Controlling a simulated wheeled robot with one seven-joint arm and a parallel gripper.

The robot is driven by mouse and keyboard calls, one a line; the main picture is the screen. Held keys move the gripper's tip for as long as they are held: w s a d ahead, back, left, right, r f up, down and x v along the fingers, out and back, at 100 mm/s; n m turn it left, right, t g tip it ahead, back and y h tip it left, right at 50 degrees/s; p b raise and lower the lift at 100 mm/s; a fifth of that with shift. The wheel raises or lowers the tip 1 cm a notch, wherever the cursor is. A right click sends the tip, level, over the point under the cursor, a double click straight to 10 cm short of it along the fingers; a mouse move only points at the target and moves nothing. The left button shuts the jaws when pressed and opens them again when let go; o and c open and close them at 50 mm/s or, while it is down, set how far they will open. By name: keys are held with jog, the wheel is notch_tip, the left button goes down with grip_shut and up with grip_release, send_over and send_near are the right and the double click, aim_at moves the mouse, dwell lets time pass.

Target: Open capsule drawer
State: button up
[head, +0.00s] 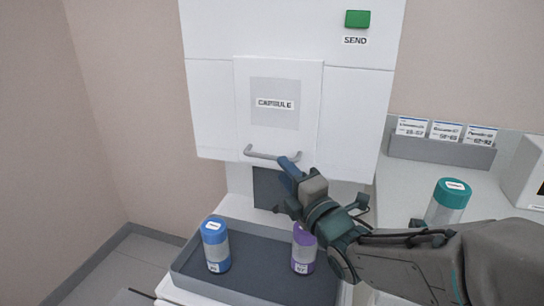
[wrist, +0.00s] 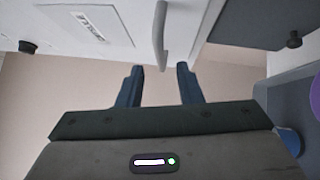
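The capsule drawer (head: 306,104) is a white front panel with a grey square labelled CAPSULE on the white station, and it looks shut. Its grey bar handle (head: 262,154) runs along the lower edge. My gripper (head: 287,163) is at the right part of the handle, coming from below right. In the wrist view, the blue fingers of my gripper (wrist: 160,70) are apart, with the handle (wrist: 160,30) in line with the gap between them. Its near end reaches about the fingertips; I cannot tell whether they touch. The drawer front (wrist: 60,25) also shows there.
A dark tray (head: 255,284) below holds a blue-capped capsule (head: 215,245) and a purple capsule (head: 303,250), partly behind my arm. A teal-capped container (head: 452,192) stands on the right counter before a grey card rack (head: 440,151). A green SEND button (head: 357,19) is above.

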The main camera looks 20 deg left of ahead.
aim_at(272, 157)
jog(key=x, duration=0.6)
jog(key=shift+w+a, duration=0.1)
jog(key=shift+a, duration=0.15)
grip_shut()
